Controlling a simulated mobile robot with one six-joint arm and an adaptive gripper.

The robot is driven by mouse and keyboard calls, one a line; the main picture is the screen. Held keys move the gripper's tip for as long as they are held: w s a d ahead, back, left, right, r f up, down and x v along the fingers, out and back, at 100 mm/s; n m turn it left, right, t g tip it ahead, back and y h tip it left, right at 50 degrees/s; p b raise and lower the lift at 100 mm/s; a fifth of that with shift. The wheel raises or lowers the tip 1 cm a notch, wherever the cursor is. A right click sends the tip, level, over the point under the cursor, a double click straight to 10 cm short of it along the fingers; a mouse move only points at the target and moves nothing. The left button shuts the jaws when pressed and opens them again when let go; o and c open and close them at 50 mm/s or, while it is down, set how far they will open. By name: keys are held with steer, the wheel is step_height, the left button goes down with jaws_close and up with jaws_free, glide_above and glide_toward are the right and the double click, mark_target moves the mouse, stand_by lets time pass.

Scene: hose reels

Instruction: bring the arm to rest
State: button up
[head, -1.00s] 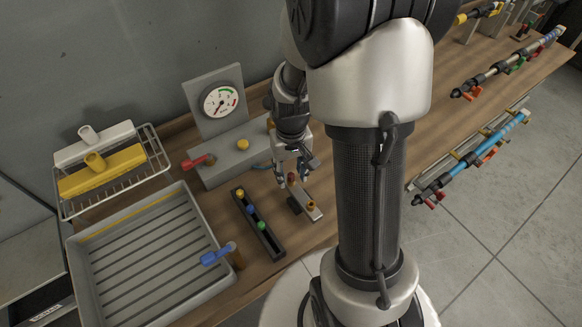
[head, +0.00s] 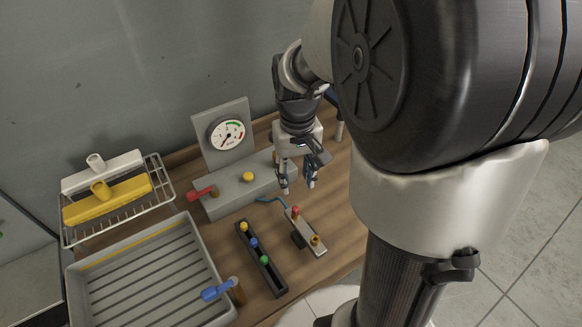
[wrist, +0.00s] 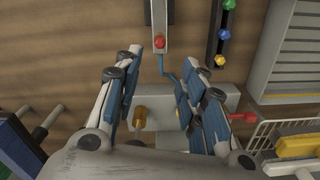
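My gripper (head: 298,186) hangs over the bench, fingers pointing down and apart, with nothing between them. In the wrist view, its blue-padded fingers (wrist: 152,68) are also apart and empty. It is above and behind the small grey plate (head: 306,231) that bears a red-tipped part (head: 295,211) and an orange-brown fitting (head: 315,240). The gripper does not appear to touch the plate. My upper arm covers the right part of the head view.
A grey gauge stand (head: 223,160) with a red lever (head: 202,193) is close left of my gripper. A dark strip with coloured knobs (head: 262,270), a ribbed tray (head: 80,285) and a wire rack (head: 164,188) stand farther left. A blue-handled valve (head: 216,292) is by the tray.

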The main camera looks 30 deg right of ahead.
stand_by(0.3)
steer(key=s+a+r+n+t, duration=0.1)
steer(key=s+a+r+t, duration=0.1)
steer(key=s+a+r, duration=0.2)
steer(key=s+a+r+n+t, duration=0.1)
steer(key=s+a+r+t, duration=0.1)
steer(key=s+a+r, duration=0.3)
steer(key=s+a, duration=0.1)
steer(key=s, duration=0.3)
steer(key=shift+s+a+r+n+t, duration=0.3)
steer(key=shift+a, duration=0.05)
